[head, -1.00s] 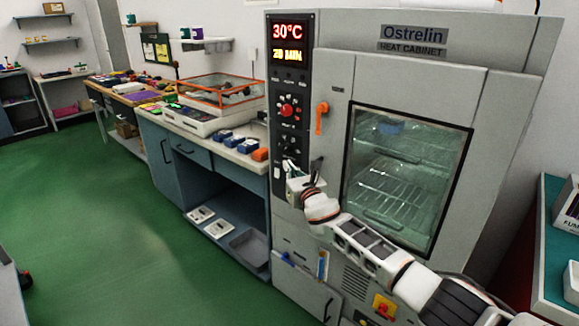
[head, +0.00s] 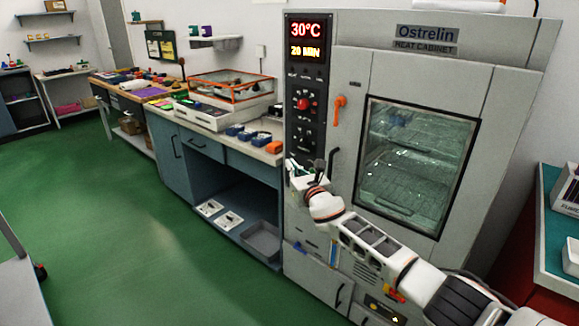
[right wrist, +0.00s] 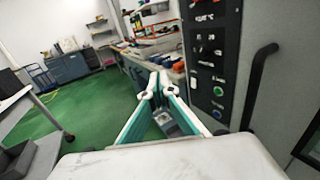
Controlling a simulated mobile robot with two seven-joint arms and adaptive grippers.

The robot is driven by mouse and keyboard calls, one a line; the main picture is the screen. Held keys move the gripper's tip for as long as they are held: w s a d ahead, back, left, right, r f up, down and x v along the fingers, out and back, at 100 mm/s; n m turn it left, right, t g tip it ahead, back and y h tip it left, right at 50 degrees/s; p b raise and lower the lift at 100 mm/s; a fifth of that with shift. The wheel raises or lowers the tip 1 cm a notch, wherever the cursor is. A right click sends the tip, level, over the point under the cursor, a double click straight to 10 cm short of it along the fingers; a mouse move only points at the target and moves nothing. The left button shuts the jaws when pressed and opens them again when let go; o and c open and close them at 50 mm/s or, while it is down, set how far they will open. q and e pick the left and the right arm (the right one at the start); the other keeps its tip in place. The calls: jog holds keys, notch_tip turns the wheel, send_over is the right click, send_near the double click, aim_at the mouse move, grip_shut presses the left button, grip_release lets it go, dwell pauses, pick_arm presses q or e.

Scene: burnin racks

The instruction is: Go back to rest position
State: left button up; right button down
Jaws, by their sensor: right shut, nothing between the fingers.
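My right arm reaches in from the lower right in the head view, in front of the heat cabinet (head: 425,72). My right gripper (head: 296,168) is beside the lower part of the cabinet's control panel (head: 305,75). In the right wrist view the fingers of the right gripper (right wrist: 155,84) meet at their tips, with nothing between them. The panel's buttons (right wrist: 218,91) are to the right of the fingers there. The cabinet door is closed, with wire shelves behind its window (head: 415,165). The display reads 30°C and 20 MIN. My left gripper is not in view.
A workbench (head: 215,150) with blue and orange blocks and an orange-framed case (head: 235,88) stands left of the cabinet. A teal-topped table (head: 550,235) is at the right edge. The green floor (head: 110,220) at left is open.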

jog(key=s+d+f+m+g+h, duration=0.1)
jog(key=s+d+f+m+g, duration=0.2)
jog(key=s+f+m, duration=1.9)
jog(key=s+d+f+m+g+h, duration=0.1)
jog(key=s+d+f+m, duration=0.2)
jog(key=s, duration=0.8)
jog(key=s+d+f+m+g, duration=0.1)
jog(key=s+d+f+m, duration=0.3)
jog(key=s, duration=0.6)
jog(key=s+d+f+m+g+h+p, duration=0.1)
jog(key=s+d+f+m, duration=0.3)
jog(key=s, duration=0.7)
jog(key=d+m, duration=0.2)
jog(key=d, duration=0.1)
jog(key=shift+s+d+m+h, duration=0.3)
jog(key=shift+s, duration=0.05)
